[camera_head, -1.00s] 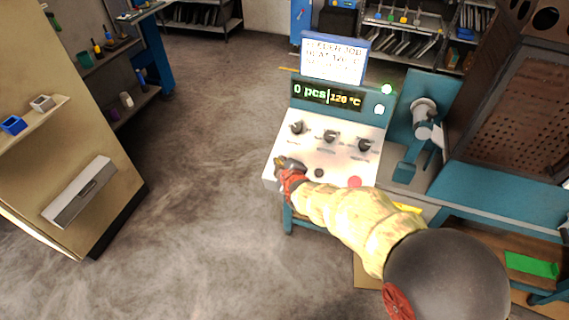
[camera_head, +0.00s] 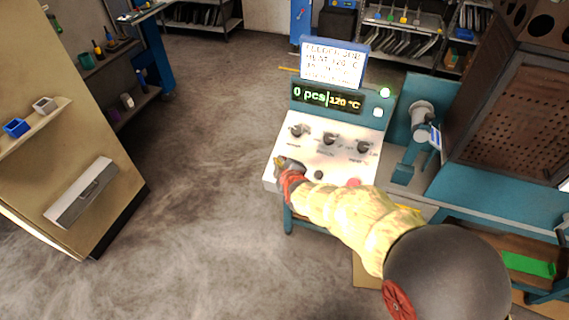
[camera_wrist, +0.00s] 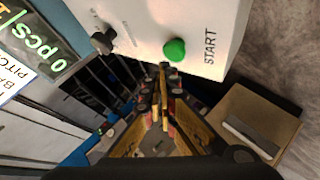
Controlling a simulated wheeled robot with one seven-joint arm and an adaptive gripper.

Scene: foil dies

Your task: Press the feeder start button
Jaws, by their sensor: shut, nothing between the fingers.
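The feeder panel (camera_head: 330,153) is a white sloped face with three dark knobs along its upper part. The green button (camera_wrist: 174,50) beside the word START shows in the wrist view. My gripper (camera_wrist: 163,68) is shut and empty, its tips just below the green button in that picture. I cannot tell whether they touch it. In the head view my gripper (camera_head: 280,163) is over the panel's lower left corner and hides the green button. A small black button (camera_head: 319,175) and a red button (camera_head: 353,182) lie to its right.
The display (camera_head: 327,97) reads 0 pcs and 120 °C, under a job sign (camera_head: 333,62). A teal machine with a perforated dark box (camera_head: 510,125) stands at right. A tan cabinet (camera_head: 60,150) stands at left, with open floor between.

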